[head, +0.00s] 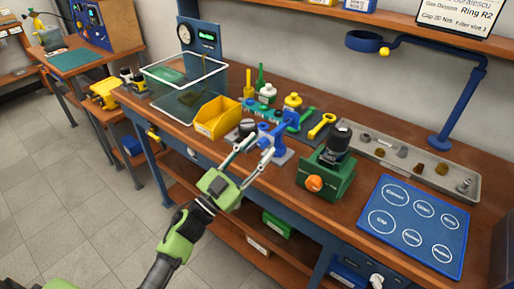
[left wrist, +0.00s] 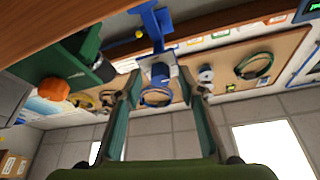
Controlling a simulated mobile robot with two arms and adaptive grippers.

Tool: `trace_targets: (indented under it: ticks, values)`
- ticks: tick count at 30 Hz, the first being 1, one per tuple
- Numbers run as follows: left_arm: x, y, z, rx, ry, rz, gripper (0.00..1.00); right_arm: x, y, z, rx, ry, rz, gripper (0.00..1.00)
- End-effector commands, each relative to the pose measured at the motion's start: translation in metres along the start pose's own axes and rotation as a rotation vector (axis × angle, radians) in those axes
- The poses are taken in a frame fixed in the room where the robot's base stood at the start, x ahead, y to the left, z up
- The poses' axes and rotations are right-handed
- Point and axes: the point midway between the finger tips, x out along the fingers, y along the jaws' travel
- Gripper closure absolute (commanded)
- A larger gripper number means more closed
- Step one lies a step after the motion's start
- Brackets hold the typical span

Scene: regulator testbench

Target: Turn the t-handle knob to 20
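The blue regulator fixture (head: 281,128) stands on the bench near its front edge. The small shape of its t-handle knob is hard to make out, and no scale reading is legible. My left gripper (head: 260,147) reaches in from the front with its two fingers spread, its tips at the near side of the fixture. The left wrist view looks upside down; there a blue post (left wrist: 154,28) with a blue and white part appears between the open fingers (left wrist: 159,80). Whether the fingers touch it I cannot tell. My right gripper is out of view.
A yellow bin (head: 218,118) stands left of the fixture. A green block (head: 318,180) with an orange knob (head: 314,183) and a black cylinder stands to the right. Behind are small bottles and a yellow tool (head: 322,126). A blue mat (head: 411,224) lies far right.

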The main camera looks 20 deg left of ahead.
Motion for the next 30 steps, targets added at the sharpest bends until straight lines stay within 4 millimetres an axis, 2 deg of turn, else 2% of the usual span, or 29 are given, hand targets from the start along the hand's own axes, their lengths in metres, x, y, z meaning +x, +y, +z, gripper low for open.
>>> trace_targets:
  ticks: [6, 7, 11, 22, 30]
  values:
    - [0.0004, 0.0000, 0.0003, 0.000, 0.000, 0.000, 0.64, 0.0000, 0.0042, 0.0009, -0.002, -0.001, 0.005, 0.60]
    - [0.0004, 0.0000, 0.0003, 0.000, 0.000, 0.000, 0.67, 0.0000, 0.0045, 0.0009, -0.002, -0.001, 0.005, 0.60]
    - [0.0003, -0.0001, 0.0002, 0.000, 0.000, 0.000, 1.00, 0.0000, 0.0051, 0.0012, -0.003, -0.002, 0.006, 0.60]
    - [0.0002, -0.0007, 0.0000, 0.029, 0.000, 0.012, 1.00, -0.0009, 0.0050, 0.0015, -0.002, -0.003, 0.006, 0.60]
    - [0.0006, -0.0026, -0.0005, 0.168, -0.002, 0.070, 1.00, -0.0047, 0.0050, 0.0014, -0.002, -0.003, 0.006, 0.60]
